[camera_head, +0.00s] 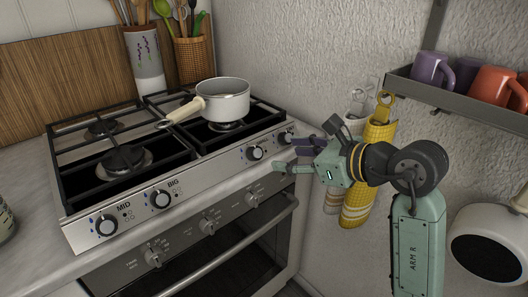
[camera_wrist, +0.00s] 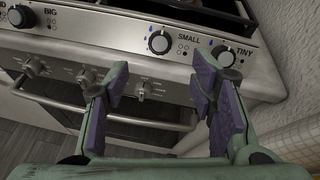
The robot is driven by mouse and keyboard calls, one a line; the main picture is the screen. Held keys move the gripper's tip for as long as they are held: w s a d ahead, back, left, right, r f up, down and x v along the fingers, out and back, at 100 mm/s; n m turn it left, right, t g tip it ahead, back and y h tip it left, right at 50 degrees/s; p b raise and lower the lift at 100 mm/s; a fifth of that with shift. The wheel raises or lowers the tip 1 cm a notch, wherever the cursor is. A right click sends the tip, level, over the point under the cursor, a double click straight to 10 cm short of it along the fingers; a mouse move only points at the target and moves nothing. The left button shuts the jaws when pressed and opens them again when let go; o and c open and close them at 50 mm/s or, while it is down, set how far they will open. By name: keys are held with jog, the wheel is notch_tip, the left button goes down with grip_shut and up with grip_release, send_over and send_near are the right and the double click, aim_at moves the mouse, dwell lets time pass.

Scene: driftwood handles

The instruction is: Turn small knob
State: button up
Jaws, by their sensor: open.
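The small knob (camera_head: 255,153) is a black dial with a silver ring on the stove's front panel. My gripper (camera_head: 289,154) is in front of the panel's right end, to the right of the small knob in the head view. In the wrist view my gripper (camera_wrist: 160,76) is open and empty. The small knob shows beyond and between its two purple-padded fingers, apart from them.
The big knob (camera_head: 162,198) and mid knob (camera_head: 106,226) are further left. A white pot (camera_head: 226,105) stands on a burner. Oven knobs (camera_head: 208,226) and a handle (camera_head: 235,247) lie below the panel.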

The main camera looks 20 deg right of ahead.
aim_at(259, 153)
jog(key=p+x, duration=0.3)
jog(key=x, duration=0.6)
jog(key=shift+w, duration=0.1)
jog(key=shift+x, duration=0.75)
jog(key=shift+f, duration=0.15)
jog(key=shift+c, duration=0.2)
jog(key=c, duration=1.1)
